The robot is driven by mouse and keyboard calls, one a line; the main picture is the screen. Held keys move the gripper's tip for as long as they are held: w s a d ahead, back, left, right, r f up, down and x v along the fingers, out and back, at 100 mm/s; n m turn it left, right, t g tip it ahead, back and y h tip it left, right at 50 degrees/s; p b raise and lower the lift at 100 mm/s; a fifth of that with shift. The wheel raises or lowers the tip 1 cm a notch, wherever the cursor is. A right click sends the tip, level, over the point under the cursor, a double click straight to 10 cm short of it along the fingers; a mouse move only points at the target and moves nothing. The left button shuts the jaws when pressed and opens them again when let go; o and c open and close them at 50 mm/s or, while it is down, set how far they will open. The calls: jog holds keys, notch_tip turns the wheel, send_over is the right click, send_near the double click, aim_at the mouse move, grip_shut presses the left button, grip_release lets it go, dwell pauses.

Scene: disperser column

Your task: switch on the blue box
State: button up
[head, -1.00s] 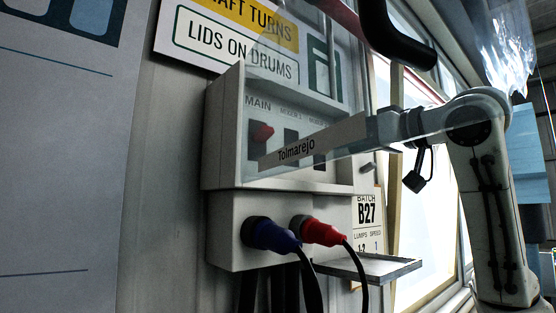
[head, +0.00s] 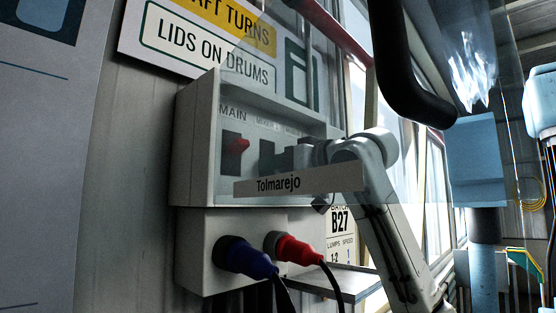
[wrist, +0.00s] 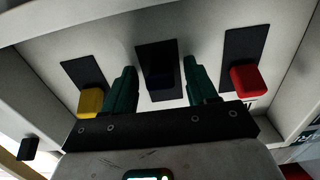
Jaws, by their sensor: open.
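A pale switch box (head: 195,140) hangs on the wall, with a red switch (head: 240,145) under "MAIN". In the wrist view I see the red switch (wrist: 247,80) at right, a yellow switch (wrist: 91,101) at left and a very dark, perhaps blue, switch (wrist: 160,82) in the middle, each on a black plate. My gripper (wrist: 159,68) is open, its green fingers on either side of the middle switch; contact cannot be told. A blue plug (head: 246,258) and a red plug (head: 294,249) sit in sockets below.
A clear panel with a "Tolmarejo" strip (head: 298,181) stands in front of the switch box in the head view. A small shelf (head: 340,282) juts out below right. A thick black curved bar (head: 400,75) hangs at upper right. Black cables run down from the plugs.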

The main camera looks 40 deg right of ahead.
jog(key=shift+w, duration=0.25)
jog(key=shift+c, duration=0.4)
jog(key=c, duration=0.9)
jog(key=shift+r, duration=0.1)
jog(key=g, duration=0.1)
jog(key=r+g, duration=0.1)
jog(key=g, duration=0.2)
jog(key=shift+s+r, duration=0.25)
jog(key=shift+w+r+g, duration=0.1)
jog(key=shift+r+g, duration=0.25)
jog(key=shift+g, duration=0.9)
jog(key=shift+r+g, duration=0.35)
jog(key=shift+g, duration=0.9)
jog(key=shift+r+g, duration=0.1)
jog(key=shift+g, duration=0.2)
